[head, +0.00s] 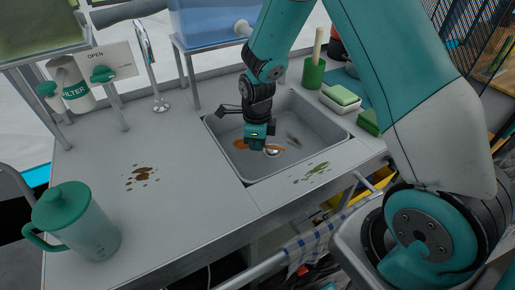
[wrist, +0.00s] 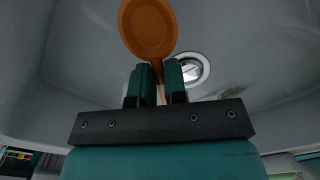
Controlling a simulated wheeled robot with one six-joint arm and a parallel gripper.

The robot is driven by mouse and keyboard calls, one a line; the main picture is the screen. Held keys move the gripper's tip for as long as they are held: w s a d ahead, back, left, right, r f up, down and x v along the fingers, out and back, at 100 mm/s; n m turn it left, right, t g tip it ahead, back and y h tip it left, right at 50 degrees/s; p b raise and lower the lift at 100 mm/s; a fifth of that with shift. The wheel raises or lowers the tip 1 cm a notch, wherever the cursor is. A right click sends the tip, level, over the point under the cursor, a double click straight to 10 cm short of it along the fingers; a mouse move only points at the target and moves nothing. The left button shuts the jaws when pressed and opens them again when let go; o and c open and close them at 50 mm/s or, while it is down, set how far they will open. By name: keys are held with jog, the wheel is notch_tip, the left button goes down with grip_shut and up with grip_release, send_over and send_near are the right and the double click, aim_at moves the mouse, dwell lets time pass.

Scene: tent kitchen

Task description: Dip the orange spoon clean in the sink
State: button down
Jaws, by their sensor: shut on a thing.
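The orange spoon (wrist: 148,28) is held in my gripper (wrist: 155,82), whose two teal fingers are shut on its handle. Its bowl extends beyond the fingertips in the wrist view. In the head view my gripper (head: 257,146) points down into the sink (head: 328,130), and parts of the spoon (head: 240,144) show on both sides of it. The sink is a grey basin with a round metal drain (wrist: 190,70) close beside the fingers. Whether the spoon touches the basin floor, and whether there is water, I cannot tell.
A dark smear (head: 293,139) lies in the sink. A brown spill (head: 141,177) and a green spill (head: 313,172) mark the counter. A teal-lidded jug (head: 85,228) stands front left, a tap (head: 152,70) behind. A green brush holder (head: 313,74) and sponge (head: 342,95) stand right of the sink.

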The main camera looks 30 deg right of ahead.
notch_tip(320, 180, up, 11)
jog(key=p, duration=0.9)
dwell(2.0)
notch_tip(320, 180, up, 4)
jog(key=p, duration=0.3)
jog(key=shift+p, duration=0.3)
dwell(0.5)
